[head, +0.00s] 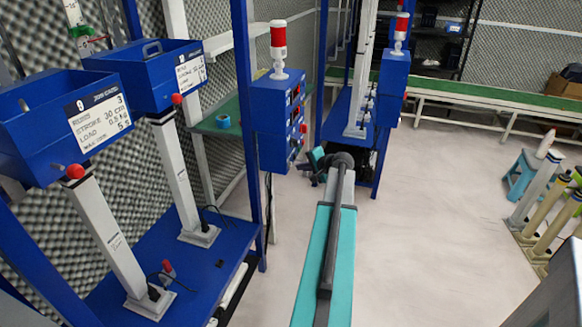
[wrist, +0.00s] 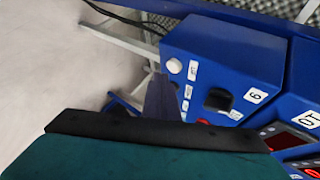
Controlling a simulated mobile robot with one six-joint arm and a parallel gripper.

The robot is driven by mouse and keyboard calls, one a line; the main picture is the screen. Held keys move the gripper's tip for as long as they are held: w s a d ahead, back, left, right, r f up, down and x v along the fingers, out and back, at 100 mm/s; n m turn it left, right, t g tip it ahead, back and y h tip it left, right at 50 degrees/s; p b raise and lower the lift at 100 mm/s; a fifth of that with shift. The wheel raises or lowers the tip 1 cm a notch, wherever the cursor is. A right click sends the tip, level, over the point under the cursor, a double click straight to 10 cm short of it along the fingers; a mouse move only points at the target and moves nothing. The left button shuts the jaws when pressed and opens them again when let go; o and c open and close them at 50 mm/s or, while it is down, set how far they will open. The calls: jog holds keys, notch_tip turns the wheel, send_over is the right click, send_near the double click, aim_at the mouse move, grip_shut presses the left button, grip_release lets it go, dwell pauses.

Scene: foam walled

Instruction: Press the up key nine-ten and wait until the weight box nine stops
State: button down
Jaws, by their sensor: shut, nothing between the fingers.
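The weight box nine (head: 42,115) is a blue open bin with a white label, at the top of a grey upright column on the left. In the wrist view, a blue control box (wrist: 225,45) carries a white round button (wrist: 174,66), a dark recessed key (wrist: 217,99) and number labels that appear upside down, nine and ten. I cannot tell which key is up. My gripper (wrist: 162,93) is shut and empty, its dark fingertips close to the panel near the white button; contact cannot be told. In the head view my gripper (head: 318,163) is partly hidden by the arm.
The blue control box (head: 272,120) with a red beacon (head: 278,36) stands left of my arm. A second weight box (head: 150,70) is behind box nine. The floor between is clear.

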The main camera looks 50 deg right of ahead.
jog(key=shift+w+a, duration=0.1)
jog(key=shift+w, duration=0.15)
jog(key=shift+w, duration=0.2)
